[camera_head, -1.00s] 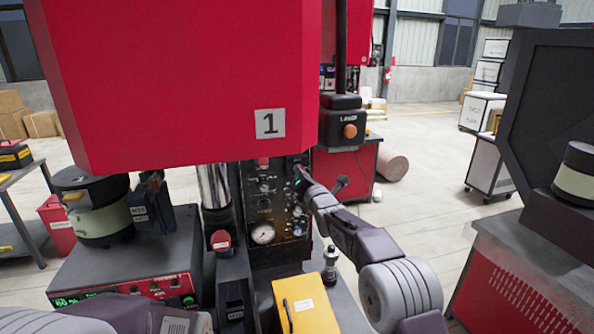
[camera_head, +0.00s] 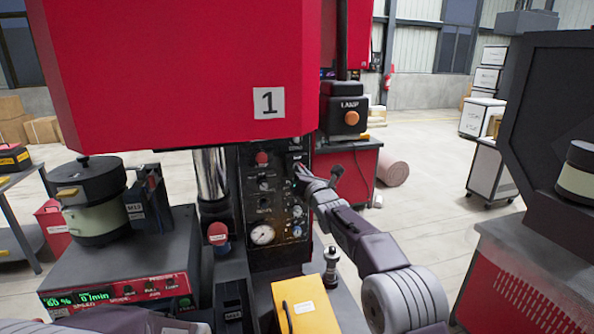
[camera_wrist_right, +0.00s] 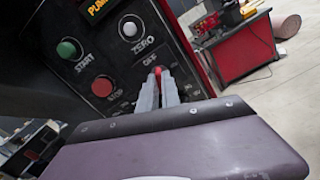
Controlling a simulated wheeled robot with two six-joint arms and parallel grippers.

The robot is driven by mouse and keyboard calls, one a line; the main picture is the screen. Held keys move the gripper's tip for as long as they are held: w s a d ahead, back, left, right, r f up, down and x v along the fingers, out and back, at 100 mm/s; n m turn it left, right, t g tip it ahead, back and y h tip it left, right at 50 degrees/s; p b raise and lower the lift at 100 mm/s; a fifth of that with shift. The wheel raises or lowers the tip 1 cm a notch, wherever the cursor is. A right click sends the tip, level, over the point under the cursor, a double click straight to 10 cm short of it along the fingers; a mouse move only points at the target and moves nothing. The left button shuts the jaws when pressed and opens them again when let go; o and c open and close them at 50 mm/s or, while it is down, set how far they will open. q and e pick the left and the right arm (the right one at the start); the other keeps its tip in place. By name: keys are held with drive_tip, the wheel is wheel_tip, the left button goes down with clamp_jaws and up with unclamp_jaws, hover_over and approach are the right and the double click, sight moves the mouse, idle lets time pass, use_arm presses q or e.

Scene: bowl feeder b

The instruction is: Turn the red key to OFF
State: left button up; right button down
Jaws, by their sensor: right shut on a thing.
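The red key (camera_wrist_right: 158,70) shows in the right wrist view on the black control panel (camera_wrist_right: 110,55), just below the OFF label. My right gripper (camera_wrist_right: 158,88) is shut on it, with a grey finger on each side and only its red top showing between them. The rest of the key and its exact angle are hidden by the fingers. In the head view my right gripper (camera_head: 302,172) reaches the upper right of the same panel (camera_head: 264,212), where the key is too small to make out. My left gripper is out of view; only part of that arm shows at the bottom left.
The panel also has a green START button (camera_wrist_right: 68,48), a red STOP button (camera_wrist_right: 102,86) and a white ZERO knob (camera_wrist_right: 130,27). A big red machine head (camera_head: 180,70) hangs above. A yellow box (camera_head: 305,305) stands in front, and a bowl feeder (camera_head: 95,200) at the left.

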drive_tip(key=shift+f+n+b, duration=0.1)
drive_tip(key=shift+n+b, duration=0.35)
drive_tip(key=shift+n, duration=0.15)
drive_tip(key=n+b, duration=0.2)
drive_tip(key=n, duration=0.1)
drive_tip(key=shift+n, duration=0.4)
drive_tip(key=c, duration=1.5)
unclamp_jaws()
